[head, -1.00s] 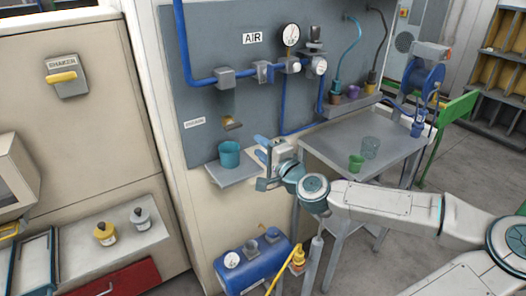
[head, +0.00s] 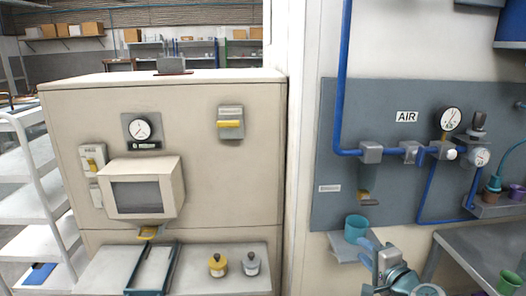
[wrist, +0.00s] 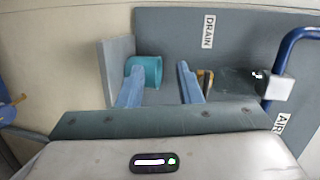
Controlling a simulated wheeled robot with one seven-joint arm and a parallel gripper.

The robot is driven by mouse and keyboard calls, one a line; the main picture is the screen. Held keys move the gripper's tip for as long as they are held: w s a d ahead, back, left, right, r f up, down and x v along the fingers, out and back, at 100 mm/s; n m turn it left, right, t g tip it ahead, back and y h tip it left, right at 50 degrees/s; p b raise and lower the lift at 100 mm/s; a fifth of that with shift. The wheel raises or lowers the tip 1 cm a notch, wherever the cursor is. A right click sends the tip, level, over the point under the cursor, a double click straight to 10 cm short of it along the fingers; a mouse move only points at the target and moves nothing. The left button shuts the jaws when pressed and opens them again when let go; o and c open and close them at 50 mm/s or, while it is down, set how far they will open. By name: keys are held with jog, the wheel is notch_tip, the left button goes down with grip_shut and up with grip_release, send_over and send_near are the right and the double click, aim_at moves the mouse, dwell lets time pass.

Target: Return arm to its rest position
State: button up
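My gripper (head: 369,250) is at the lower right of the head view, beside the small wall shelf (head: 343,250). In the wrist view its two blue fingers (wrist: 159,70) stand apart with a gap between them, and I see nothing clamped there. A teal cup (head: 356,228) stands on the shelf, just left of my gripper in the head view. In the wrist view the cup (wrist: 148,70) shows partly behind the left finger. Most of my arm is below the head view's edge.
A grey panel with blue pipes (head: 385,152), gauges (head: 451,119) and a dispenser spout (head: 367,196) is above the shelf. A grey table (head: 480,245) is to the right. A beige cabinet (head: 240,175) with a screen (head: 139,197) and two small bottles stands left.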

jog(key=s+a+f+n+g+y, duration=0.2)
jog(key=a+f+n+g, duration=0.35)
jog(key=a+f, duration=0.5)
jog(key=s+a+f+n+g+h, duration=0.1)
jog(key=s+f+n+g+h, duration=0.2)
jog(key=s+f+n+g, duration=0.35)
jog(key=s+a+r+n+h, duration=0.1)
jog(key=s+r, duration=0.5)
jog(key=r, duration=0.3)
jog(key=s+a+r+n+h, duration=0.1)
jog(key=s+r, duration=0.5)
jog(key=r, duration=0.3)
jog(key=shift+s+r+n, duration=0.15)
jog(key=shift+r+n, duration=0.05)
jog(key=shift+n, duration=0.2)
